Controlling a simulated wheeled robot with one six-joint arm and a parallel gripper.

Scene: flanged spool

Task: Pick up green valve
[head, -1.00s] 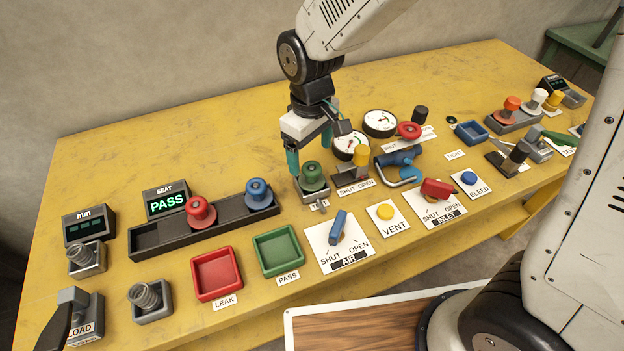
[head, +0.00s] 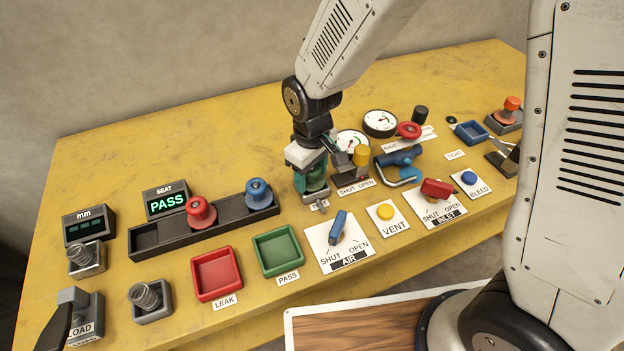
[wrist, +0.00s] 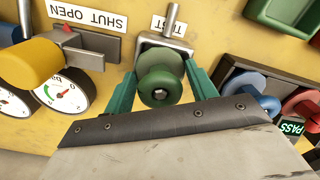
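The green valve (wrist: 160,86) sits in a small grey metal fixture (wrist: 165,42) with a clamp handle, beside a label that seems to read TEST. My gripper (head: 312,180) is down over it. In the wrist view my gripper (wrist: 160,76) has one teal finger on each side of the valve, with a narrow gap visible on both sides, so it is open and around the valve. In the head view the gripper hides most of the valve.
A yellow-handled valve (head: 361,156) and a gauge (head: 350,142) stand close on the right. A black rack (head: 228,214) with a red valve (head: 200,212) and a blue valve (head: 258,192) is to the left. A green tray (head: 278,250) and a red tray (head: 216,273) lie in front.

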